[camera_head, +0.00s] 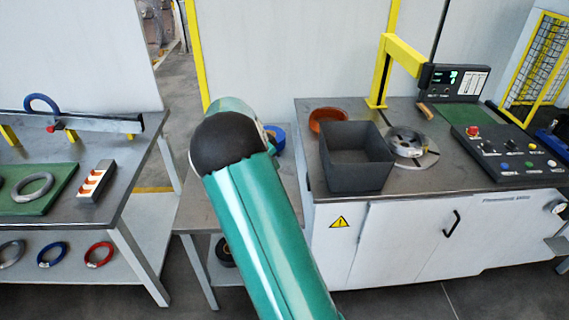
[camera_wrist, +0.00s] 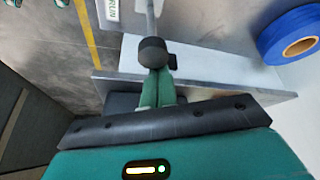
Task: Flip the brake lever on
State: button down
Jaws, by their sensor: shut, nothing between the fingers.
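In the wrist view, a grey rod (camera_wrist: 149,18) runs down from the top edge to a dark rounded knob (camera_wrist: 152,50); it looks like the brake lever. A label reading RUN (camera_wrist: 109,14) is just left of the rod. My gripper (camera_wrist: 157,80) is shut and empty, its green fingers pointing at the knob. The knob overlaps the fingertips in the picture, and I cannot tell whether they touch. In the head view my green arm reaches over the small middle table and hides my gripper and the lever.
A blue spool (camera_wrist: 296,38) lies right of the fingers. In the head view, a dark open box (camera_head: 358,185) stands on the right machine bench, near an orange ring (camera_head: 328,114) and a control panel (camera_head: 500,150). A left bench (camera_head: 120,172) holds coils.

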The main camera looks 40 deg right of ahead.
jog(key=shift+w+a+f+g+h, duration=0.15)
jog(key=shift+w+a+g+h, duration=0.15)
jog(key=shift+w+a+h, duration=0.3)
jog(key=shift+w+a+f+g+h, duration=0.1)
jog(key=shift+w+a+g+h, duration=0.25)
jog(key=shift+a, duration=0.35)
jog(key=shift+w+a+f+g+h, duration=0.15)
jog(key=shift+w+a+g+h, duration=0.15)
jog(key=shift+a+h, duration=0.3)
jog(key=shift+w+a+f, duration=0.1)
jog(key=shift+w+a, duration=0.05)
jog(key=shift+a, duration=0.05)
